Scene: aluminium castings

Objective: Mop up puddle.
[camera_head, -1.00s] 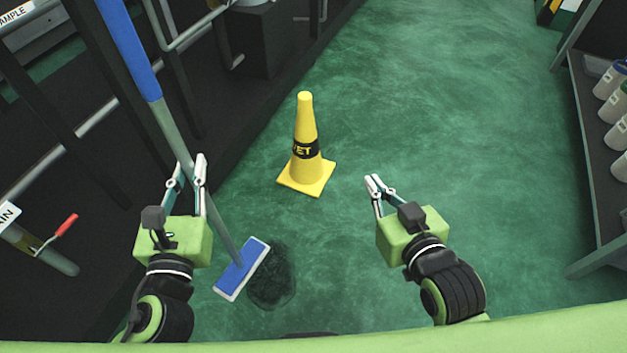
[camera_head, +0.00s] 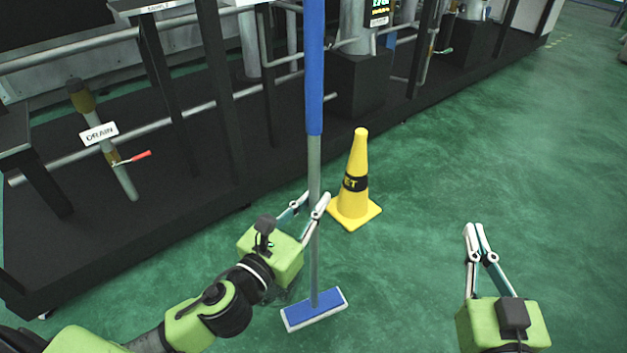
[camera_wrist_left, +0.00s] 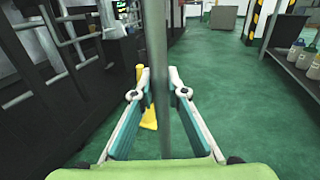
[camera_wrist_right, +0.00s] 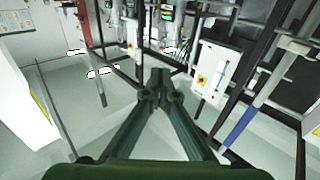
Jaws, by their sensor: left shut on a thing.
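The mop has a blue upper handle (camera_head: 314,80), a grey pole and a flat blue head (camera_head: 314,309) with a white edge. The head is at the green floor; the pole is nearly upright. My left gripper (camera_head: 316,203) is shut on the grey pole, which also runs between the fingers in the left wrist view (camera_wrist_left: 158,85). The dark puddle (camera_head: 284,294) shows only in part, left of the mop head and mostly hidden by my left gripper and wrist. My right gripper (camera_head: 474,230) is empty, its fingertips together, above the floor to the right.
A yellow wet-floor cone (camera_head: 357,185) stands just behind and right of the pole. A black equipment skid (camera_head: 200,190) with pipes and a drain valve (camera_head: 110,150) lines the left and back. The floor at right is clear. A shelf with bottles (camera_wrist_left: 295,65) shows in the left wrist view.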

